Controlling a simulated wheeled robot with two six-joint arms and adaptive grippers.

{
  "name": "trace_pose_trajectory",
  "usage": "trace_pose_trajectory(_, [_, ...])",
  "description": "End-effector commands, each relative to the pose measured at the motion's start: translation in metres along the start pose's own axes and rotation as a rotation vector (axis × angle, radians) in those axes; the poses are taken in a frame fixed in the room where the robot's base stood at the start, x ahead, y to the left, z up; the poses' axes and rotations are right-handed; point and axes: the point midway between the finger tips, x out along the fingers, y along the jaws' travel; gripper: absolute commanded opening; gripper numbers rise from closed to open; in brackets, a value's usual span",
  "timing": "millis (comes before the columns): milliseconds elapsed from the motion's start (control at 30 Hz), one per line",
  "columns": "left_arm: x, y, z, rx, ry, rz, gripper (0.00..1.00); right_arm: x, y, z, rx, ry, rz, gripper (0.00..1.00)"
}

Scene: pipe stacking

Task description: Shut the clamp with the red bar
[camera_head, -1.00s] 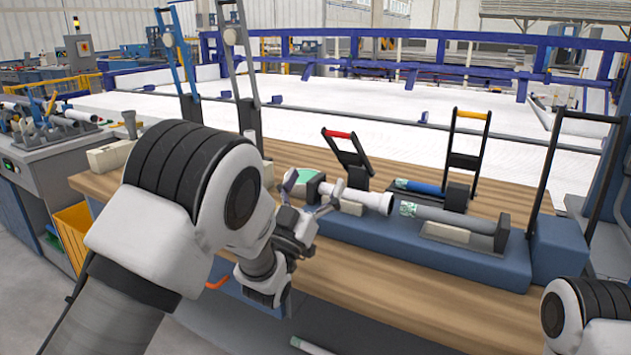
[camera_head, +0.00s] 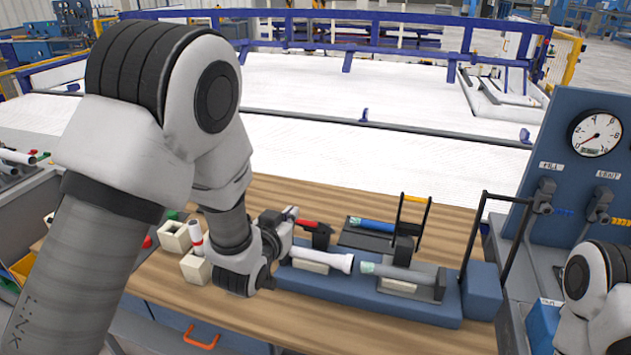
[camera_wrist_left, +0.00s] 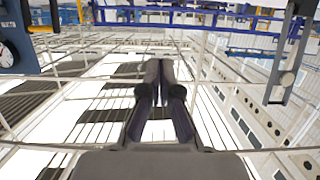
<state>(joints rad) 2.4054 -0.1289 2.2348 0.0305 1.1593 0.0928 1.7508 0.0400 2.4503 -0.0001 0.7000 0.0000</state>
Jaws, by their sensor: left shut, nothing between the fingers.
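The clamp with the red bar (camera_head: 305,223) sits behind the blue fixture. Its red bar is low, just right of my left gripper, and its dark body (camera_head: 321,238) stands behind the white pipe. My left gripper (camera_head: 290,214) is at the left end of the bar; whether it touches the bar I cannot tell. In the left wrist view its fingers (camera_wrist_left: 160,75) are shut with nothing between them. Part of the gripper is hidden by my own wrist. My right gripper is out of view; only part of my right arm shows at the lower right.
The blue fixture (camera_head: 355,297) holds a white pipe (camera_head: 325,260) and a grey pipe (camera_head: 400,273). A clamp with a yellow-orange bar (camera_head: 415,199) stands upright by a blue pipe (camera_head: 372,224). A black handle frame (camera_head: 480,225) rises at right. Cream blocks (camera_head: 174,237) stand at left.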

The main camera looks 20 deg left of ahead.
Motion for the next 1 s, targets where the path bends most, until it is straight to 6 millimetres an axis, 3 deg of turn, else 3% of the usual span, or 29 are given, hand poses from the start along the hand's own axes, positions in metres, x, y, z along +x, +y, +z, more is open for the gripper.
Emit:
trace_pose_trajectory(167, [0.015,0.0,0.001,-0.001,-0.004,-0.001,0.0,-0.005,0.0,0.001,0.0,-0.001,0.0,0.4])
trace_pose_trajectory(567, [0.099,0.0,-0.001,-0.002,0.0,-0.001,0.0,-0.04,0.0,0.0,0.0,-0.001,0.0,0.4])
trace_pose_trajectory(800, [0.088,0.0,0.034,-0.001,-0.004,-0.001,0.0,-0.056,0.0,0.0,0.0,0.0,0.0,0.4])
trace_pose_trajectory(1000, [0.087,0.0,0.041,0.0,-0.001,-0.001,0.0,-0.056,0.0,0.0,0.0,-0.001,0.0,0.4])
